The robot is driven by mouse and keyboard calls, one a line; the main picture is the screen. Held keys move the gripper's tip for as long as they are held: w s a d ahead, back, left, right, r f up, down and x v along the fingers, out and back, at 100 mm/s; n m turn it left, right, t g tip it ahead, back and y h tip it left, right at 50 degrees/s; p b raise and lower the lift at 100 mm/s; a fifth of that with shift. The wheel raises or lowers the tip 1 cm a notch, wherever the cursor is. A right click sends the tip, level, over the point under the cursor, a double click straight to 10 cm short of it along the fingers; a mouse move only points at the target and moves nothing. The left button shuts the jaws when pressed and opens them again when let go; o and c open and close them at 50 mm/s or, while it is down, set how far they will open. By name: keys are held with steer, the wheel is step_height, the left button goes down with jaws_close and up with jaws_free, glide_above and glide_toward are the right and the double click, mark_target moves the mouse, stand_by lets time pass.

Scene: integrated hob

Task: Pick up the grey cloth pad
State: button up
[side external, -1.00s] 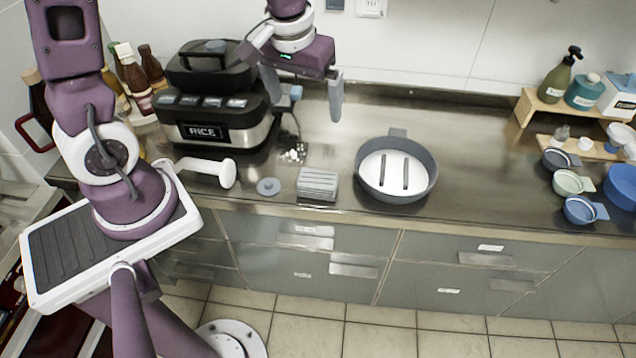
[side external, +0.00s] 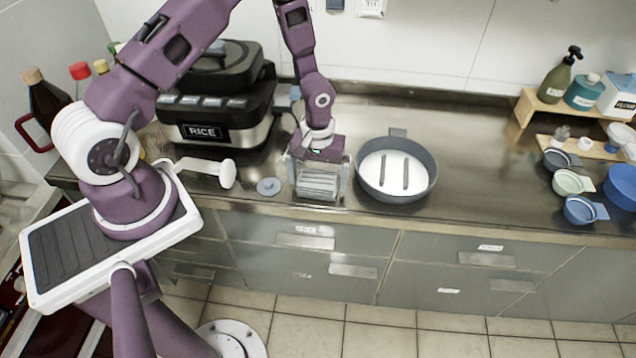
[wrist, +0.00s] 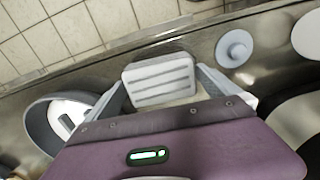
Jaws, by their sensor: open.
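The grey cloth pad (side external: 317,183) is a small striped block on the steel counter near its front edge. My gripper (side external: 319,190) is open and points down over the pad. One finger is on each side of the pad, in both views. I cannot tell whether the fingers touch its sides.
A grey round pan (side external: 428,187) stands just right of my gripper. A small grey disc (side external: 268,187) and a white-headed tool (side external: 228,174) lie to the left. A rice cooker (side external: 215,132) stands behind left. The counter right of the pan is clear up to several small bowls (side external: 580,210).

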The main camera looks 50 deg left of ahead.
mark_target(318, 177)
steer(key=c, duration=1.2)
step_height(318, 177, up, 10)
steer(key=shift+r, duration=0.1)
